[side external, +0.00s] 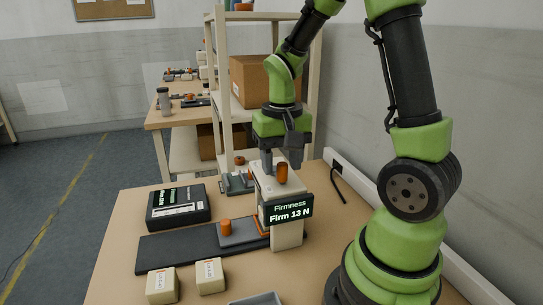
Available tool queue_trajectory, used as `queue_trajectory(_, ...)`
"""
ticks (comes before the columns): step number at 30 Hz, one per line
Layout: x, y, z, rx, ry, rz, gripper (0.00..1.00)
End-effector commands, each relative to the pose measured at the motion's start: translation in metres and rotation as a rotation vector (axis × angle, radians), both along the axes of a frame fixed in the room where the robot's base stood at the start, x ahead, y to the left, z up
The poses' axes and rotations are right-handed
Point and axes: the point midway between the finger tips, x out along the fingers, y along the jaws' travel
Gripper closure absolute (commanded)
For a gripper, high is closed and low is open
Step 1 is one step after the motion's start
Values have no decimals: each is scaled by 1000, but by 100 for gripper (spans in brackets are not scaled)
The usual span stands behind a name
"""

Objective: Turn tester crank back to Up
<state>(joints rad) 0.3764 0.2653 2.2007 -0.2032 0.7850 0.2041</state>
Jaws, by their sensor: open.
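The cream tester (287,235) stands on the table with a dark display reading "Firmness Firm 13 N" (287,213) on its front. An orange upright handle (282,174), apparently the crank's, shows at the tester's top. My gripper (282,165) points down at the tester's top, open, with its fingertips close to the orange handle. I cannot tell whether the handle stands between the fingers or in front of them, or whether they touch it. The crank arm and any Up mark cannot be made out.
A black box with a screen (178,209) lies left of the tester, behind a dark mat (165,256). Two cream blocks (162,286) (210,276) and a grey tray (256,299) are at the front. A grey device with orange knobs (238,184) and a shelf (222,90) stand behind.

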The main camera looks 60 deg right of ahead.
Motion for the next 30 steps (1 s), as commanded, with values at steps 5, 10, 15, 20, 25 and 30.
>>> queue_trajectory(5,0,0,16,-2,-4,0,53)
queue_trajectory(10,0,0,30,-1,-3,0,53)
queue_trajectory(15,0,0,44,-2,-2,0,53)
queue_trajectory(20,0,0,56,-1,-2,0,53)
queue_trajectory(25,0,0,59,-1,-1,0,53)
queue_trajectory(30,0,0,59,-1,1,0,53)
